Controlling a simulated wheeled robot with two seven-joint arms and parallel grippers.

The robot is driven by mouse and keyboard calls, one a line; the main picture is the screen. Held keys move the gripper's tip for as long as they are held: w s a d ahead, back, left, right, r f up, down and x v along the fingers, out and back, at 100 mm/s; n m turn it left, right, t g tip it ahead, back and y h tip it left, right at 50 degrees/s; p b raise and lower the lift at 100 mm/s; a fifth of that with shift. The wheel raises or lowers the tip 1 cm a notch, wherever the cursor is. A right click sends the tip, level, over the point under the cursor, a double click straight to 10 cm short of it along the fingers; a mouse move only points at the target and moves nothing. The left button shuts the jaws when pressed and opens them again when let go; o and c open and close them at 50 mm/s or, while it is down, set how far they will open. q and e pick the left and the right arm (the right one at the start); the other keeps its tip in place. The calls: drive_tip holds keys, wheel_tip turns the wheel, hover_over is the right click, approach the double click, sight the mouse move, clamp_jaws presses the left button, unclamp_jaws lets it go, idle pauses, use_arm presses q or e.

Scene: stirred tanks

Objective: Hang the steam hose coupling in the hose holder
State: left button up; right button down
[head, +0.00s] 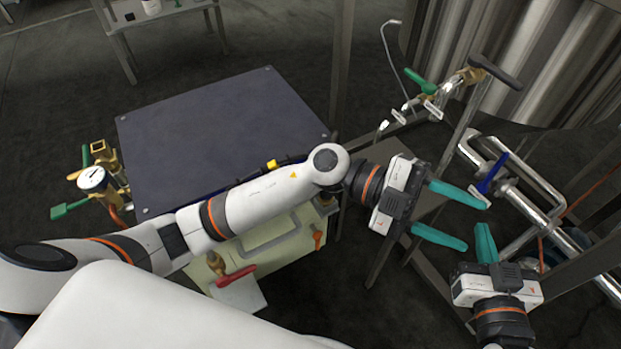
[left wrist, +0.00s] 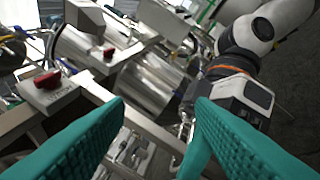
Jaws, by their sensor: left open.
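My left gripper (head: 477,225) is open, its two teal fingers pointing right in the head view. The left wrist view shows both fingers (left wrist: 161,100) wide apart with nothing between them. My right gripper (head: 487,240) is at the lower right, just beyond the left fingertips. Only one teal finger shape shows, so its opening is unclear. I cannot clearly make out the steam hose coupling or the hose holder in either view. A blue-handled valve (head: 492,175) on a steel pipe is just past my left gripper's upper fingertip.
A dark-topped cabinet (head: 215,125) stands at left, with brass valves (head: 97,165) beside it. A steel tank (head: 500,50) is at upper right. Steel frame bars and pipes (head: 560,225) crowd the right. Red knobs (left wrist: 48,80) show in the left wrist view.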

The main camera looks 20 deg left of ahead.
use_arm(q)
drive_tip(key=w+a+r+n+t+y, duration=0.1)
drive_tip(key=w+a+r+n+t, duration=0.3)
drive_tip(key=n+t, duration=0.6)
drive_tip(key=w+a+r+n+t+y, duration=0.1)
drive_tip(key=a+r+n+t, duration=0.1)
drive_tip(key=a+n+t, duration=0.75)
drive_tip(key=s+a+f+n+y, duration=0.1)
drive_tip(key=a+f+n+y, duration=0.8)
drive_tip(key=f+y, duration=0.4)
drive_tip(key=shift+s+f, duration=0.3)
drive_tip(key=shift+s, duration=0.05)
drive_tip(key=shift+d, duration=0.1)
